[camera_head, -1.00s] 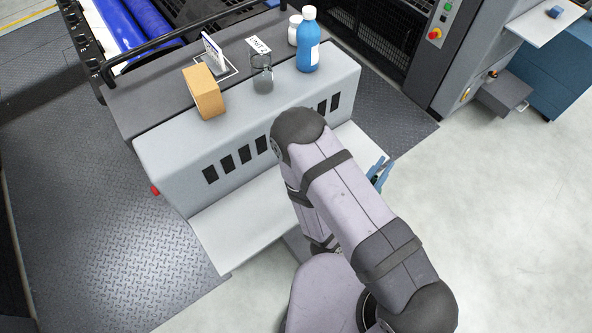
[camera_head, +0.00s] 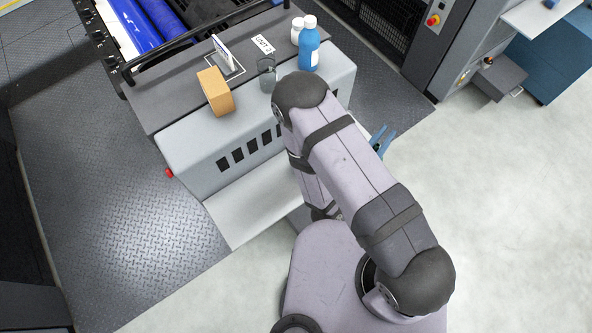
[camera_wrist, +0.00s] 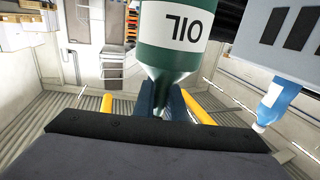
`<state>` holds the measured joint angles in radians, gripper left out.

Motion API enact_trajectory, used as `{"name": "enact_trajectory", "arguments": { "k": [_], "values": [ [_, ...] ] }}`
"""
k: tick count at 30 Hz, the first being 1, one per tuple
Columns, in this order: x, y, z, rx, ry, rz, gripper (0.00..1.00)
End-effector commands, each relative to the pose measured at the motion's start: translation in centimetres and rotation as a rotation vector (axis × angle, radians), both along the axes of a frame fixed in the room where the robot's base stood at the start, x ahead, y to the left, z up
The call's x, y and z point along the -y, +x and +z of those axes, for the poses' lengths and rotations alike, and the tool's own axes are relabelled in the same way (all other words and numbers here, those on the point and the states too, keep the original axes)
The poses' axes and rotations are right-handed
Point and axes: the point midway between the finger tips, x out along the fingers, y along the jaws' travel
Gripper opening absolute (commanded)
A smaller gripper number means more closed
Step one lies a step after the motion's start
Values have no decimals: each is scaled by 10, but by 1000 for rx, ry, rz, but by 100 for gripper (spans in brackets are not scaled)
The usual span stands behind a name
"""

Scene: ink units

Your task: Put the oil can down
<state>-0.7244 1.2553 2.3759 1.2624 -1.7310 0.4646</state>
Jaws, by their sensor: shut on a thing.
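The oil can (camera_wrist: 172,65) shows in the wrist view as a dark green body with a white "OIL" label. The label is upside down in the picture, and the body narrows to a neck between the fingers. My gripper (camera_wrist: 161,98) is shut on this narrow part. The can's far end is cut off by the picture's top edge.
A lower pale ledge (camera_head: 250,205) runs in front. A blue forked thing (camera_head: 382,140) shows beside my arm.

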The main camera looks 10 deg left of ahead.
Motion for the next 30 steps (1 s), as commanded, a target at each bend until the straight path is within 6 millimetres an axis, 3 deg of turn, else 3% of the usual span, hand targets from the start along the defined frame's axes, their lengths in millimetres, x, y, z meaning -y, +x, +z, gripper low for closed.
{"name": "enact_trajectory", "arguments": {
  "k": [4, 17, 23, 30],
  "values": [
    [0, 0, 8, 2, -1, 0, 0],
    [-45, 14, 2, 5, 2, 91, 0],
    [-82, 21, 1, 5, 2, 164, 0],
    [-147, 22, 1, 7, 2, 297, 0]
  ]
}}
